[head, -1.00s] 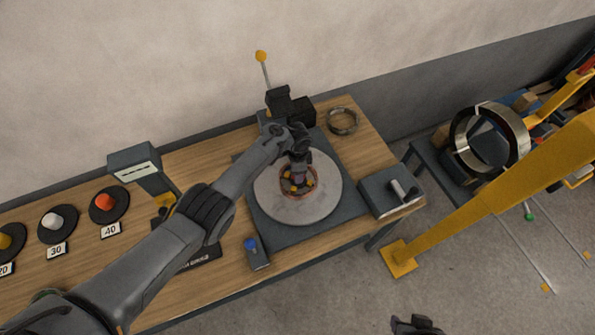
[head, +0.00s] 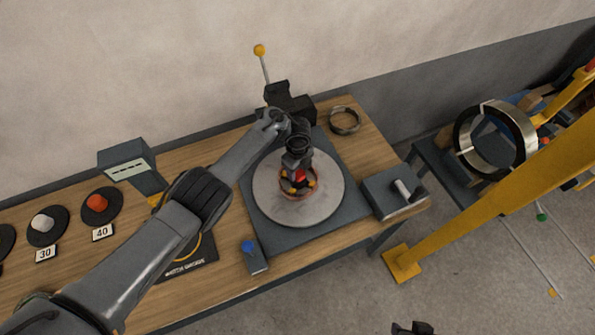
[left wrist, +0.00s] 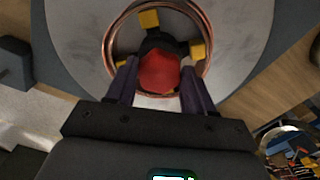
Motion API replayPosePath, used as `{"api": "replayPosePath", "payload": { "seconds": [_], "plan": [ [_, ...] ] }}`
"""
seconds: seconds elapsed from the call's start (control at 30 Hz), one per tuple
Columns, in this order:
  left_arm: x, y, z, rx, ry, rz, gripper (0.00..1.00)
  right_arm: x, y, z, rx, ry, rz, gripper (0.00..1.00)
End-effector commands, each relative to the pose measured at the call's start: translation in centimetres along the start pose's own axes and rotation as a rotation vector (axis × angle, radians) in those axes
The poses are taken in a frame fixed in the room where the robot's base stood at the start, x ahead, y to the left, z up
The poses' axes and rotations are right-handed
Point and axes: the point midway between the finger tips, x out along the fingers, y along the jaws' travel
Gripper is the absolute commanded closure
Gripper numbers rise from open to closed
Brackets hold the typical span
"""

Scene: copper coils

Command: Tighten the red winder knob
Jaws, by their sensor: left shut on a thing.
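The red winder knob (head: 299,174) sits at the centre of the round grey winder plate (head: 265,195). A copper coil (left wrist: 108,58) rings the knob and the yellow blocks around it. My left gripper (head: 297,170) comes down from above on the knob. In the left wrist view the red knob (left wrist: 159,73) lies between the two dark fingers of my left gripper (left wrist: 158,82), which is shut on it. At the bottom edge of the head view a small dark part of what may be my right gripper (head: 412,328) shows; its fingers cannot be made out.
A black device with a yellow-tipped lever (head: 259,50) stands behind the plate. A grey crank box (head: 385,195) is to the right, a blue-button box (head: 254,256) in front. A metal ring (head: 344,121) lies behind right. A yellow frame (head: 480,205) stands right of the table.

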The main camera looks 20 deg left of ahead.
Motion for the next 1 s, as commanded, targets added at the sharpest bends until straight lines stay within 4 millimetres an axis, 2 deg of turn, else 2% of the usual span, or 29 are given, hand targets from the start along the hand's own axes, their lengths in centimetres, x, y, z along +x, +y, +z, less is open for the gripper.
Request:
{"api": "replayPosePath", "payload": {
  "seconds": [0.4,0.97,1.0],
  "plan": [
    [0.08,-0.05,0.0,0.196,0.0,0.0,0.78,1.35,-0.05,0.44,0.0,0.0,0.0,0.57],
    [0.0,-0.05,-0.03,0.223,0.0,0.0,0.78,1.42,-0.05,0.46,0.0,0.0,0.0,0.57],
    [-0.01,-0.05,-0.03,0.223,0.0,0.0,0.41,1.42,-0.05,0.46,0.0,0.0,0.0,0.57]
  ]
}}
